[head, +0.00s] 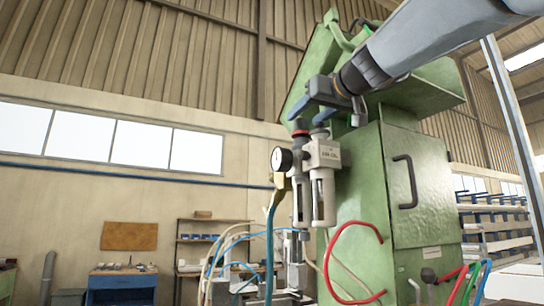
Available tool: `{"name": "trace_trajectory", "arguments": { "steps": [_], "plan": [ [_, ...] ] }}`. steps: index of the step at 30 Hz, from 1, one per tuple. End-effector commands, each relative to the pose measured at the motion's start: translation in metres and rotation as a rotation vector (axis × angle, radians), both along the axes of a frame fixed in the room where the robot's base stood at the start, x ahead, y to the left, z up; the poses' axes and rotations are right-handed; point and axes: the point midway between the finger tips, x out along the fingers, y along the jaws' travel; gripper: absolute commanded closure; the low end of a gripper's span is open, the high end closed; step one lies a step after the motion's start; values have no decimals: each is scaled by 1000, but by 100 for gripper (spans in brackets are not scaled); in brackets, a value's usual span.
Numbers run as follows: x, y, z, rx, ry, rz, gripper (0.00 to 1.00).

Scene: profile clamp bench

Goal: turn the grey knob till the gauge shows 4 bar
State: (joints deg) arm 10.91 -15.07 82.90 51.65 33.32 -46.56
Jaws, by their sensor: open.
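The pressure gauge (281,159) is a small round white dial with a black rim, on the left side of the regulator unit (323,155). Its needle and figures are too small to read. A grey knob (320,133) seems to sit on top of the unit, partly hidden by my gripper. My gripper (328,111) comes down from the upper right, its blue-grey fingers open just above the top of the unit. I cannot tell whether a finger touches the knob.
A green machine cabinet (365,210) with a dark handle stands right behind the unit. A red hose (333,250) loops at its front, and pale and blue hoses hang at the left. A blue workbench (122,284) stands far back left.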

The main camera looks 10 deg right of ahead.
Motion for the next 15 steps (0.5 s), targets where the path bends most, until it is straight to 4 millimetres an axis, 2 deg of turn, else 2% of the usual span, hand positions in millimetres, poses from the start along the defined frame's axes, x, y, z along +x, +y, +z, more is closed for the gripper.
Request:
{"name": "trace_trajectory", "arguments": {
  "steps": [5,15],
  "plan": [
    [16,4,1,0,2,1,48],
    [63,15,2,1,0,-1,48]
  ]
}}
